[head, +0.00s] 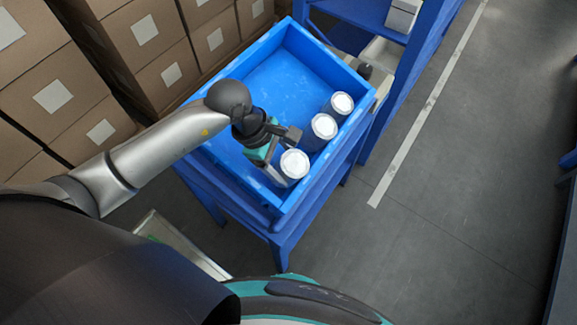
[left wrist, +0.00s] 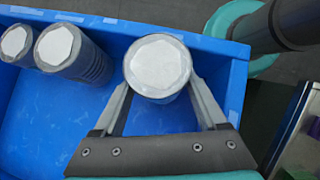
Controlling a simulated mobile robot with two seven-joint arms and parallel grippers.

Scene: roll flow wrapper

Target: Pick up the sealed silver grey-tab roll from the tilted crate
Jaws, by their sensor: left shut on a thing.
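The blue tilted crate (head: 283,80) holds three upright grey rolls with white tops. My left gripper (head: 281,154) is shut on the nearest roll (head: 294,164), at the crate's near end. In the left wrist view this held roll (left wrist: 157,68) sits between the two fingers, its white top facing the camera. The middle roll (head: 323,127) and the far roll (head: 342,104) stand along the right wall, apart from the gripper. I cannot make out a grey tab, or whether the held roll is clear of the crate floor. My right gripper is not in view.
The crate rests on a blue stand (head: 290,240). Stacked cardboard boxes (head: 150,35) stand at the left and back. A blue rack (head: 400,75) is close at the right. The crate's far left part is empty. Grey floor lies open to the right.

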